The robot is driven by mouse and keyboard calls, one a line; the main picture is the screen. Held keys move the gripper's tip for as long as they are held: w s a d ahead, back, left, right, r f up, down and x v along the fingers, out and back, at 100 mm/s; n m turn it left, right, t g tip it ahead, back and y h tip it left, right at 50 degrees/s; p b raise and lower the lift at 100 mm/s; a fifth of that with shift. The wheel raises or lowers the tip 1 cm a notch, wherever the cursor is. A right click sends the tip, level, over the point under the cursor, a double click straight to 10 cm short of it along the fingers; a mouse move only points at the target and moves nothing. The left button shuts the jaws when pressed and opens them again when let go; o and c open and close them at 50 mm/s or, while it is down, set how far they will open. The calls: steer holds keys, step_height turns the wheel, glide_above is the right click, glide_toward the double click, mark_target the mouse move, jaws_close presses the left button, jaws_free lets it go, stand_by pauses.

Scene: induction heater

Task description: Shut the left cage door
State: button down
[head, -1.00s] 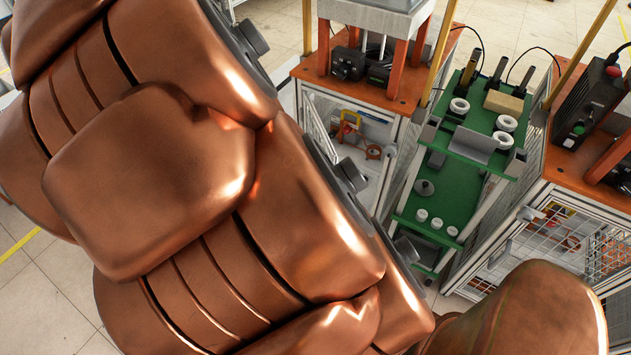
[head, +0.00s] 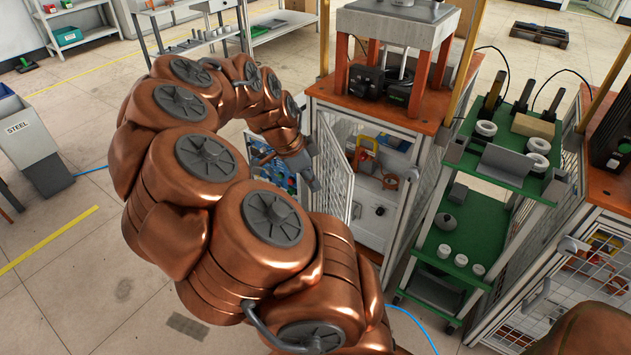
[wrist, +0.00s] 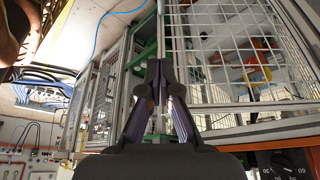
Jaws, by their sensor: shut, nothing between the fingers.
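The left cage door (head: 336,168) is a pale framed mesh panel on the left orange-topped cabinet. In the head view it stands swung open, and the cabinet's inside shows to its right. My gripper (head: 314,184) is just left of this door, on its outer side, low and close to its edge; I cannot tell whether it touches. In the wrist view my gripper's dark fingers (wrist: 160,75) are together and empty. A white mesh panel (wrist: 245,50) fills the right of that view, with orange and yellow things behind it; I cannot tell surely which panel it is.
Inside the left cabinet (head: 437,126) are red and orange parts (head: 390,181). A green shelf cart (head: 470,225) with white rings stands right of it. A second caged cabinet (head: 570,285) is at the lower right. Bare floor (head: 70,290) lies at the left.

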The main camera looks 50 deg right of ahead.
mark_target(345, 207)
steer(key=shift+s+d+f, duration=0.7)
steer(key=shift+d+f, duration=0.15)
steer(key=shift+f, duration=0.25)
steer(key=shift+s+d+f, duration=0.7)
steer(key=shift+d+f, duration=0.2)
steer(key=shift+f, duration=0.2)
steer(key=shift+s+d+f, duration=0.7)
steer(key=shift+d+f, duration=0.15)
steer(key=shift+f, duration=0.25)
steer(key=shift+s+d, duration=0.1)
